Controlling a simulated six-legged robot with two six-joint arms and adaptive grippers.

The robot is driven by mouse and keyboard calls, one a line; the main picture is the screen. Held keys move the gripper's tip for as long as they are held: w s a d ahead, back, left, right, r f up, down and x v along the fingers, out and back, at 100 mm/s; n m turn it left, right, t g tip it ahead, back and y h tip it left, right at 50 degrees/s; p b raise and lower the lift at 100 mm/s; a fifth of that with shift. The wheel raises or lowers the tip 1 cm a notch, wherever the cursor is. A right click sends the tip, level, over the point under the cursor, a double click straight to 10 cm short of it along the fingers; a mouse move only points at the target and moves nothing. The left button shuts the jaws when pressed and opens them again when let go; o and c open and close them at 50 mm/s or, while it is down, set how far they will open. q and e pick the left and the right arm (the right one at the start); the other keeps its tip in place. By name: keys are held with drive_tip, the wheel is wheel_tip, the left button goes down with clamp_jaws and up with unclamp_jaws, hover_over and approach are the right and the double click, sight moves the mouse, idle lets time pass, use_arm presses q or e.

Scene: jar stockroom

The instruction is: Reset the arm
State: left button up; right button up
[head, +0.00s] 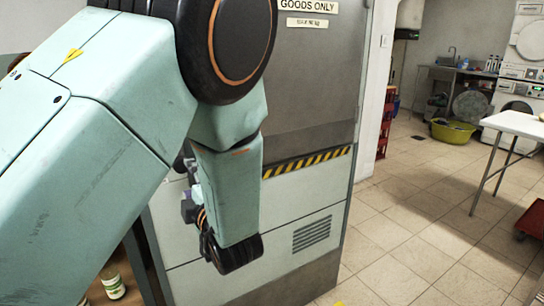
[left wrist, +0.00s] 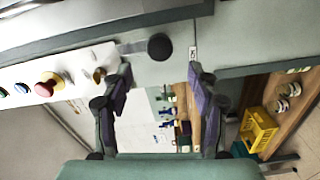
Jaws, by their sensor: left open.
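My left arm (head: 90,110) comes in from the left, large and close, and bends down at its black joint. My left gripper (head: 189,188) is partly hidden behind the arm's last link, in front of the grey goods cabinet. In the left wrist view my left gripper (left wrist: 160,75) has its two purple-padded fingers wide apart with nothing between them. My right gripper is in neither view.
The goods cabinet (head: 310,90) stands close behind the arm. A jar (head: 112,280) shows at the lower left. A yellow crate (left wrist: 258,130) and a red button (left wrist: 46,86) show in the left wrist view. A white table (head: 515,124) stands right; the tiled floor between is clear.

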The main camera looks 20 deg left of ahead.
use_arm(q)
drive_tip(key=s+d+f+m+g+h, duration=0.1)
drive_tip(key=s+d+f+m+h, duration=0.15)
drive_tip(key=f+m, duration=0.4)
drive_tip(key=s+d+f+m+g+h, duration=0.1)
drive_tip(key=s+d+f+m+h, duration=0.1)
drive_tip(key=f+m+h, duration=0.35)
drive_tip(key=s+d+f+m+g+h, duration=0.1)
drive_tip(key=s+d+f+m+h, duration=0.15)
drive_tip(key=f+m, duration=0.5)
drive_tip(key=s+d+f+m+g+h, duration=0.1)
drive_tip(key=s+f+m+g, duration=0.1)
drive_tip(key=s+f, duration=0.3)
drive_tip(key=s+d+f+m+g+h, duration=0.1)
drive_tip(key=s+f, duration=0.4)
drive_tip(key=s, duration=0.8)
drive_tip(key=s+d+f+m+g+h, duration=0.1)
drive_tip(key=s+d+f+m+g, duration=0.1)
drive_tip(key=s+f+g, duration=0.3)
drive_tip(key=s+m, duration=0.1)
drive_tip(key=s, duration=0.3)
drive_tip(key=shift+s+d+f+g, duration=0.25)
drive_tip(key=shift+s+f+g, duration=0.05)
drive_tip(key=shift+s, duration=0.05)
